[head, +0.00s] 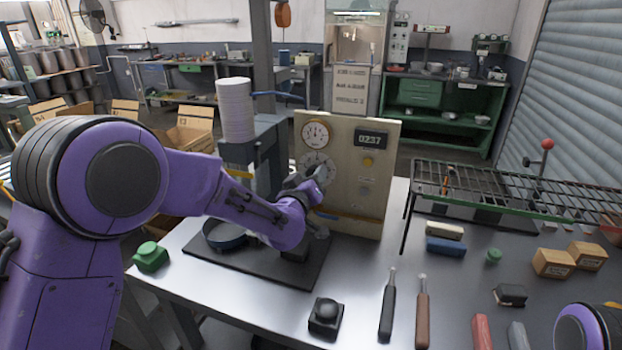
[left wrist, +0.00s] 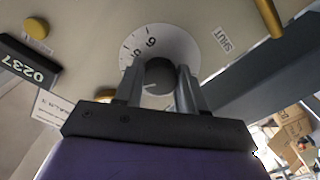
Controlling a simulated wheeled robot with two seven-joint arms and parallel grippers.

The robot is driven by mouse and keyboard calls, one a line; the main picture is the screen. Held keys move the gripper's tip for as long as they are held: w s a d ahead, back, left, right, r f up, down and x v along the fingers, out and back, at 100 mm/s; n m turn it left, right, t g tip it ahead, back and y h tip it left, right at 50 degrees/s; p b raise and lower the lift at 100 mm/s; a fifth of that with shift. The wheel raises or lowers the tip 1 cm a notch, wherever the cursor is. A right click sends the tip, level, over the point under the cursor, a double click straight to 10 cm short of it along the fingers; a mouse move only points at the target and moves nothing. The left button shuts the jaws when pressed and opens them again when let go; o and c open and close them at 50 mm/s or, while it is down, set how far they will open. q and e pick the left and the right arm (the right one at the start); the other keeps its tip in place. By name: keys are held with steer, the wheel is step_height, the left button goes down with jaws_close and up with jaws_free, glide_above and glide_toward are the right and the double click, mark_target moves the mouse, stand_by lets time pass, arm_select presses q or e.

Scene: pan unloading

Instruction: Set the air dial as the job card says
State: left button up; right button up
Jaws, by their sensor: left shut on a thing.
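A beige control panel (head: 345,215) stands on the bench with a round gauge (head: 315,133) at its top left and a white numbered dial (head: 313,168) below it. My left gripper (head: 314,188) is at the dial. In the left wrist view, its two fingers (left wrist: 160,88) are shut on the dark knob (left wrist: 160,74) at the centre of the white dial (left wrist: 146,40). Part of the dial scale is hidden by the fingers, and I cannot tell the setting. My right gripper is out of view.
The panel's display (head: 369,139) reads 0237, with a yellow button (head: 368,161) below. A wire rack (head: 520,185) stands to the right. Dark-handled tools (head: 387,310), a black button box (head: 326,316) and small boxes (head: 553,263) lie on the bench. A green knob (head: 150,257) is at left.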

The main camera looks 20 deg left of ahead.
arm_select(q)
steer(key=shift+r+m, duration=0.1)
steer(key=shift+m, duration=0.6)
steer(key=o, duration=1.1)
steer(key=shift+c, duration=0.2)
steer(key=s+b, duration=0.3)
steer(key=s, duration=0.7)
steer(key=shift+s+a, duration=0.15)
steer(key=shift+s, duration=0.1)
